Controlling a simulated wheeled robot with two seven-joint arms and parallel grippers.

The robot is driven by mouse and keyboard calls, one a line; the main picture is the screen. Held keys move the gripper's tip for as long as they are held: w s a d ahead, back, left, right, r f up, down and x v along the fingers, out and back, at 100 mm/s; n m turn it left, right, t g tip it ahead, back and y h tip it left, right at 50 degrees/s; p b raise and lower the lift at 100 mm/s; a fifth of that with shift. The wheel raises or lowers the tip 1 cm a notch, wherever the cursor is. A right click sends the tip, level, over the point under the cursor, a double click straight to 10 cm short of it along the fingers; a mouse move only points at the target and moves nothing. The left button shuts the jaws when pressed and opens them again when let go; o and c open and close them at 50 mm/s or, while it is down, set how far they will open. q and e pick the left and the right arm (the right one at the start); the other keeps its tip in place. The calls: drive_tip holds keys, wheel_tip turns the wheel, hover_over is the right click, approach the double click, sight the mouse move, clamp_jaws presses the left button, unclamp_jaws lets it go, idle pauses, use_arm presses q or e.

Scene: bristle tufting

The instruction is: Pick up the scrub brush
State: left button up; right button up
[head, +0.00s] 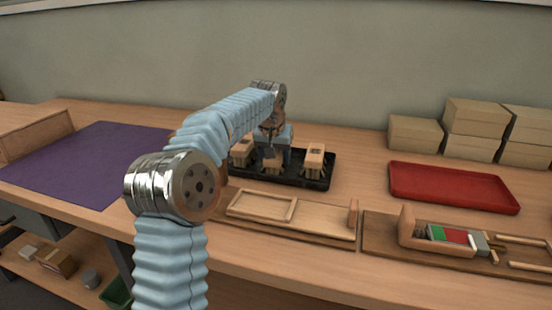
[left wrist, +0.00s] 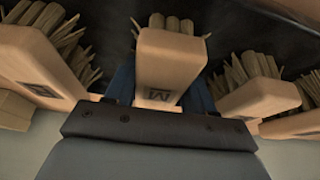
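Several scrub brushes with pale wooden blocks and tan bristle tufts stand in a black tray (head: 316,184) in the head view. The rightmost brush (head: 314,156) stands clear, and another brush (head: 241,152) is at the left. My left gripper (head: 273,152) points down over the middle brush. In the left wrist view, this middle brush (left wrist: 168,62), with a dark mark on its block, sits between the blue fingers of my left gripper (left wrist: 160,90). The fingers lie close along its sides; whether they press on it cannot be told. My right gripper is not in view.
Wooden fixtures (head: 290,220) lie in front of the tray. A holder (head: 450,238) with coloured pieces is at the right. A red tray (head: 455,186) and stacked boxes (head: 475,118) stand right and behind. A purple mat (head: 90,160) lies clear at the left.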

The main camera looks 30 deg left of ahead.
use_arm(q)
drive_tip(key=c, duration=0.4)
drive_tip(key=shift+r, duration=0.1)
wheel_tip(320, 180, up, 10)
drive_tip(key=shift+f, duration=0.1)
idle(0.4)
drive_tip(key=o, duration=0.5)
drive_tip(key=shift+c, duration=0.2)
drive_tip(key=c, duration=0.3)
